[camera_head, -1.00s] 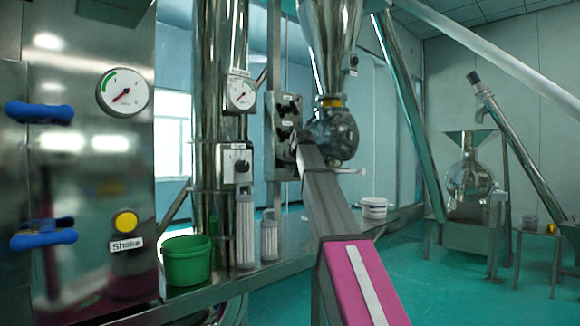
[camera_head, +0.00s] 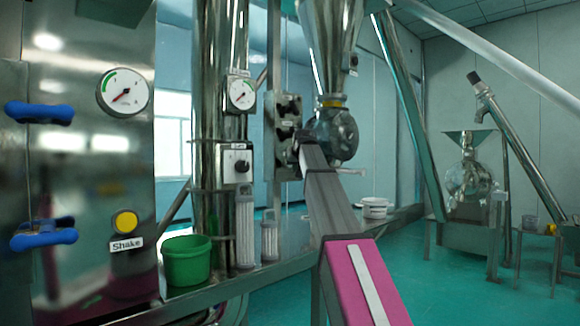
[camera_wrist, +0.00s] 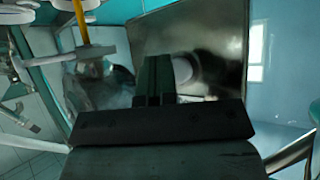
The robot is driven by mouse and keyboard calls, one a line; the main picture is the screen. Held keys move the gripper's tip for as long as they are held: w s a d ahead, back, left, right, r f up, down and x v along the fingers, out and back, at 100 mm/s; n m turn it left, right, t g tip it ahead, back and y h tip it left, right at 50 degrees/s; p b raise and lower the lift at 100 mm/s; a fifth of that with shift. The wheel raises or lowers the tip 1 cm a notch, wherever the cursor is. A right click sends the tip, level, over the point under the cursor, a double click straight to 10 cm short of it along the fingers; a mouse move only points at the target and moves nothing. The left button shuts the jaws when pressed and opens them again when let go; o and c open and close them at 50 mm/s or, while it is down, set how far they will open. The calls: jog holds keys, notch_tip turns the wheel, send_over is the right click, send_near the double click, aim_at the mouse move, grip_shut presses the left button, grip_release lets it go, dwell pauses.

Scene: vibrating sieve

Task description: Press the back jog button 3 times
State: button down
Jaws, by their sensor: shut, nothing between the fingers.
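A grey control box (camera_head: 284,165) with dark knobs or buttons and small white labels hangs on a post beside the hopper in the head view. The labels are too small to read, so I cannot tell which control is the back jog button. My gripper (camera_head: 303,143) is at the end of my outstretched arm, overlapping the lower right of this box; whether it touches is unclear. In the wrist view my gripper (camera_wrist: 155,62) has its dark fingers together, pointing at a shiny metal panel (camera_wrist: 215,40). A pale round shape (camera_wrist: 184,70) shows just right of the fingertips, partly hidden.
A steel hopper (camera_head: 333,30) with a rounded housing (camera_head: 338,135) stands close right of my gripper. A steel column (camera_head: 208,110) with a gauge (camera_head: 241,94) and a knob box (camera_head: 236,163) is at left. A green bucket (camera_head: 187,262) stands on the platform.

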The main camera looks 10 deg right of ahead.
jog(key=shift+s+d, duration=0.1)
jog(key=shift+s, duration=0.05)
jog(key=shift+s+d, duration=0.7)
jog(key=shift+s, duration=0.25)
jog(key=shift+s+d, duration=0.7)
jog(key=shift+s, duration=0.25)
